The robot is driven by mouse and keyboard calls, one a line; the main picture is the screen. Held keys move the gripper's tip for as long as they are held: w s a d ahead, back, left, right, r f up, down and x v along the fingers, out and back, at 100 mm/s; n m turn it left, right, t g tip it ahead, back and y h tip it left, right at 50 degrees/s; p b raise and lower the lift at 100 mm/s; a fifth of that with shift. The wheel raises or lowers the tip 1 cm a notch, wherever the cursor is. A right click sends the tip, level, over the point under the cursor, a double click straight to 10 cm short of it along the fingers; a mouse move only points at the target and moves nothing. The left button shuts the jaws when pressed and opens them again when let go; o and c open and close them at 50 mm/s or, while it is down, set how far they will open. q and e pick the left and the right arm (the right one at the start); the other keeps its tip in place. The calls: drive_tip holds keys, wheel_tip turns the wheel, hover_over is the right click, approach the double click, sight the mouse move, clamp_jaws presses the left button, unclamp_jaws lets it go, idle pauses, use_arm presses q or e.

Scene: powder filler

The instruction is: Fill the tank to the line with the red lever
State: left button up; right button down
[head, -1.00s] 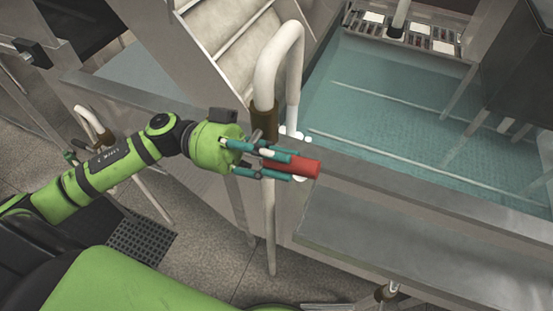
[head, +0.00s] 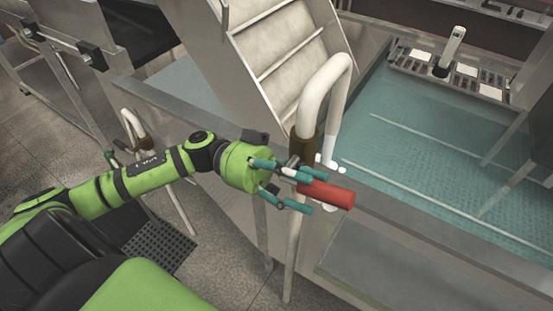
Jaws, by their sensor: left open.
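The red lever (head: 332,194) is a short red cylinder sticking out to the right beside the curved white pipe (head: 322,85). My left gripper (head: 315,193) is at the lever with its teal fingers spread, one above and one below the lever's left part. The fingers are open; whether either touches the lever I cannot tell. The tank (head: 405,125) lies behind, with teal liquid or floor inside and pale lines across it. My right gripper is not in view.
A metal stepped frame (head: 285,50) stands behind the pipe. A grey metal ledge (head: 385,265) lies at the lower right of the lever. A panel with white labels (head: 450,70) and an upright white post (head: 452,45) is at the tank's far side.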

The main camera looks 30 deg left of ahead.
use_arm(q)
drive_tip(key=v, duration=1)
drive_tip(key=shift+a, duration=0.25)
